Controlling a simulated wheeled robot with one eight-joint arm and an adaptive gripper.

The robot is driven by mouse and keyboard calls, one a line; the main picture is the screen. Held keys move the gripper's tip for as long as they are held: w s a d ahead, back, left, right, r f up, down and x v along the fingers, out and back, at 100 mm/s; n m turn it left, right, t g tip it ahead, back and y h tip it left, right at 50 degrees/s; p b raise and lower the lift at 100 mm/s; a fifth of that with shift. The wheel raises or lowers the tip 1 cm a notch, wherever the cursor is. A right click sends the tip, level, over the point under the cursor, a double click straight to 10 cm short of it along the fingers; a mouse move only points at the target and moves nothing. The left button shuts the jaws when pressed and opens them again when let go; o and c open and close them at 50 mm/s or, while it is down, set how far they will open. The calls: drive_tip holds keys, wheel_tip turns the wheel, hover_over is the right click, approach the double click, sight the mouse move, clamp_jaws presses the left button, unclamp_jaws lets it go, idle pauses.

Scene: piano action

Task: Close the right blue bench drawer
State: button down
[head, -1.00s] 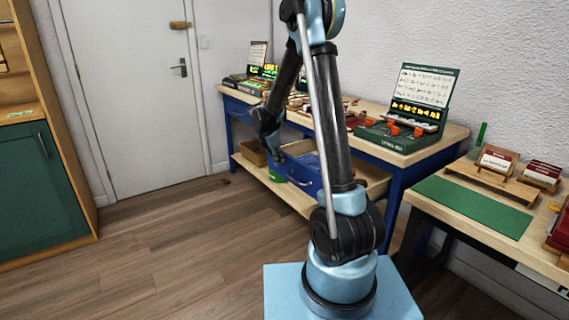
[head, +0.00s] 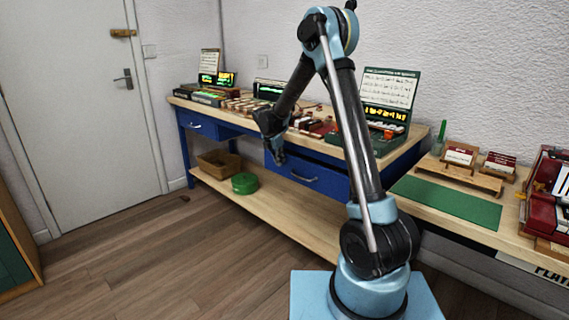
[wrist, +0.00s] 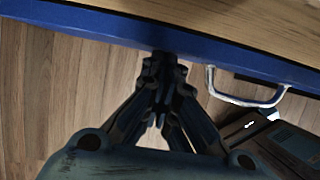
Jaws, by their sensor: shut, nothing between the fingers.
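The right blue bench drawer (head: 325,181) is under the wooden bench top in the head view, its front with a metal handle (head: 304,178). It sits close to the bench frame. A dark strip shows above its front, and I cannot tell whether a small gap is left. In the wrist view the blue front (wrist: 95,27) crosses the top, with the handle (wrist: 247,101) to the right of my fingers. My gripper (head: 278,158) is shut and empty, at the left end of the drawer front. In the wrist view its fingertips (wrist: 164,62) are at the blue front, apparently touching it.
The left blue drawer (head: 203,125) looks closed. A green round case (head: 244,183) and a brown box (head: 218,163) sit on the lower shelf (head: 270,207). A side table with a green mat (head: 447,201) stands at right.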

drive_tip(key=shift+w+d, duration=0.2)
idle(0.3)
drive_tip(key=s+a+r, duration=0.5)
drive_tip(key=s+r, duration=0.1)
drive_tip(key=r, duration=0.3)
drive_tip(key=s+d+f+t+h, duration=0.3)
drive_tip(key=s+d+t, duration=0.15)
drive_tip(key=s, duration=0.55)
approach(300, 170)
drive_tip(key=a+f+x, duration=0.1)
drive_tip(key=x, duration=0.3)
drive_tip(key=shift+w+d+r+g, duration=0.1)
drive_tip(key=shift+w+d+g, duration=0.25)
drive_tip(key=shift+w+d, duration=0.4)
drive_tip(key=shift+s+d, duration=0.1)
drive_tip(key=shift+s, duration=0.05)
